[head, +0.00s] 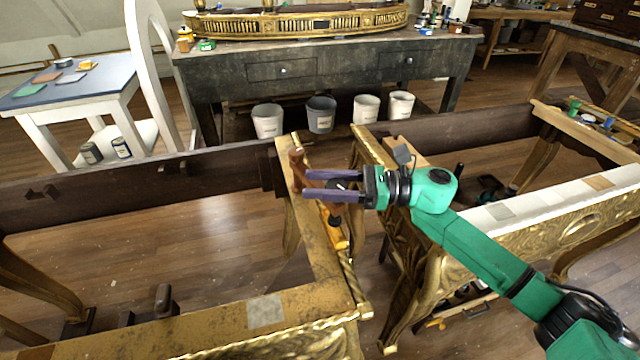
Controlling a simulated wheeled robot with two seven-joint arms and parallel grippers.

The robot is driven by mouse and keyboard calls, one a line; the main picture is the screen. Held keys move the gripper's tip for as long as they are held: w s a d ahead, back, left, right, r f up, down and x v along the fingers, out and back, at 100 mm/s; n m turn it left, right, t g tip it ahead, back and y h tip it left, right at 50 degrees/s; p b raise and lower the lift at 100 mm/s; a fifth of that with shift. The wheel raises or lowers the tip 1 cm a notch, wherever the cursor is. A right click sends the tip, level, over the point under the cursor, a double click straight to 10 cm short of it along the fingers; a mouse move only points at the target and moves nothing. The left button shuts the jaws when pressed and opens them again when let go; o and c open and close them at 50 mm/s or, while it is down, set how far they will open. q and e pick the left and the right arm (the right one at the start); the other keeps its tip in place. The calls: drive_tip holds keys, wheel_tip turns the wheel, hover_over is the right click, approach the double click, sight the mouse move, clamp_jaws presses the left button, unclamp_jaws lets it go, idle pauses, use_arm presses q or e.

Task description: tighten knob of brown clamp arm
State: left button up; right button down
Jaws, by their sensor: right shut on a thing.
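A brown clamp arm (297,162) stands at the inner edge of the gilt console's frame, near the middle of the head view. My right gripper (304,184) reaches in from the right with its two purple fingers pointing left. Its fingertips are at the brown clamp arm and are shut on its knob, which the fingers largely hide. Behind and below the fingers, an orange clamp part (334,230) with a dark piece shows on the frame. My left gripper is not in view.
The gilt console frame (308,235) runs under the clamp, and a second gilt frame (570,215) lies below my right arm. Several buckets (320,115) stand under a dark workbench (330,65) at the back. Wooden floor (190,235) shows left of the clamp.

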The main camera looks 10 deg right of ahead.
drive_tip(key=m+t+h+p, duration=0.3)
drive_tip(key=m+t+h, duration=0.1)
drive_tip(key=h, duration=0.1)
drive_tip(key=w+d+m+t+h+p, duration=0.1)
drive_tip(key=m+t+h+p, duration=0.3)
drive_tip(key=h, duration=0.1)
drive_tip(key=w+d+r+m+t+h+p, duration=0.1)
drive_tip(key=m+t+h+p, duration=0.3)
drive_tip(key=m, duration=0.1)
drive_tip(key=shift+w+d+t+h, duration=0.1)
drive_tip(key=shift+d+t+h, duration=0.1)
drive_tip(key=shift+t+h, duration=0.2)
drive_tip(key=m+h+p, duration=0.1)
drive_tip(key=m+h, duration=0.1)
drive_tip(key=h, duration=0.1)
drive_tip(key=shift+d+f+p, duration=0.1)
drive_tip(key=shift+d+p, duration=0.15)
drive_tip(key=shift+p, duration=0.1)
drive_tip(key=shift+s+d+f+m+g+h, duration=0.15)
drive_tip(key=shift+d+m+g+h, duration=0.25)
drive_tip(key=shift+m+g+h, duration=1.05)
drive_tip(key=shift+s+d+r+m+g+h, duration=0.1)
drive_tip(key=shift+d+m+g+h, duration=0.35)
drive_tip(key=shift+m+h, duration=1.9)
drive_tip(key=shift+s+d+f+m+g+h, duration=0.25)
drive_tip(key=shift+m+g+h, duration=0.75)
drive_tip(key=shift+h, duration=1.7)
drive_tip(key=shift+w+r, duration=0.1)
drive_tip(key=shift+r, duration=0.1)
